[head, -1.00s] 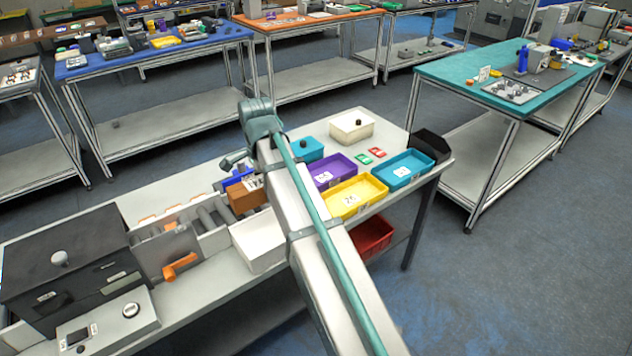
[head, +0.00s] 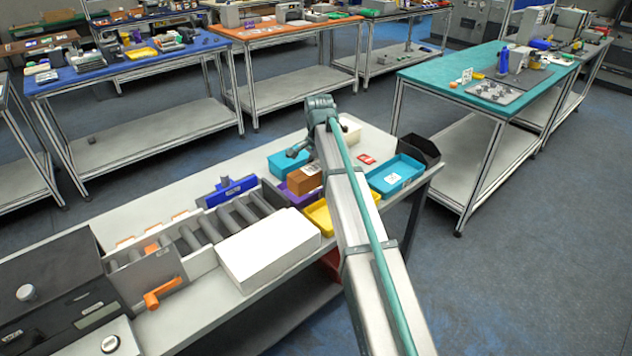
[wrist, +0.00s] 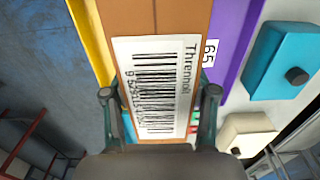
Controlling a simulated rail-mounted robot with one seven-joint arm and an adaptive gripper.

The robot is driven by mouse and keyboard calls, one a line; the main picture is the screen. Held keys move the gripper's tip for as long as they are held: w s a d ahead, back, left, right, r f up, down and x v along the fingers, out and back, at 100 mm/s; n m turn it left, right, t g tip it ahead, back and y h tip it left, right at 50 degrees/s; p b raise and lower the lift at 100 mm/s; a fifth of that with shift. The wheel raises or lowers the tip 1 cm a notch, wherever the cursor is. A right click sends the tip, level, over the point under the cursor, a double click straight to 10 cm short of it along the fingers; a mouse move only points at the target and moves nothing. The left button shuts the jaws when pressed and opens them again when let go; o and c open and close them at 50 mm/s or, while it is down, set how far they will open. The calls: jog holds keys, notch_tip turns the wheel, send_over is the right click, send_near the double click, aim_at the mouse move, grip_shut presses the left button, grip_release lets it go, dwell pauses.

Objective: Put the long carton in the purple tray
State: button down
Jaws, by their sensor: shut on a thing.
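The long carton is a brown box (head: 301,181) with a white barcode label, which fills the middle of the wrist view (wrist: 160,15). My gripper (wrist: 160,93) is shut on it, one finger on each side of the label. The purple tray (head: 290,197) is mostly hidden behind the carton and my arm in the head view. In the wrist view the purple tray's edge (wrist: 236,45), with a label reading 65, shows right of the carton. The carton appears over the purple tray, beside the yellow tray; its exact height is unclear.
A yellow tray (head: 318,216) is in front, a teal tray (head: 396,174) to the right and another teal bin (head: 283,163) behind. A black bin (head: 420,150) stands at the table's right end. A roller conveyor (head: 225,220) and a white block (head: 268,248) lie left.

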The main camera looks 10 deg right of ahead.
jog(key=w+f, duration=0.2)
jog(key=w, duration=0.1)
jog(key=w+f+p, duration=0.1)
jog(key=w+f, duration=0.1)
jog(key=w, duration=0.1)
jog(key=w+f+p, duration=0.1)
jog(key=w+f, duration=0.1)
jog(key=w, duration=0.1)
jog(key=shift+w+f, duration=0.2)
jog(key=shift+f, duration=0.2)
jog(key=shift+w+f+p, duration=0.3)
jog(key=shift+w+f, duration=0.1)
jog(key=shift+f, duration=0.2)
jog(key=shift+f+p, duration=0.65)
jog(key=shift+f, duration=1)
jog(key=shift+f, duration=0.15)
jog(key=shift+c, duration=1.6)
grip_release()
notch_tip(320, 180, up, 12)
jog(key=b, duration=0.3)
jog(key=shift+r, duration=0.2)
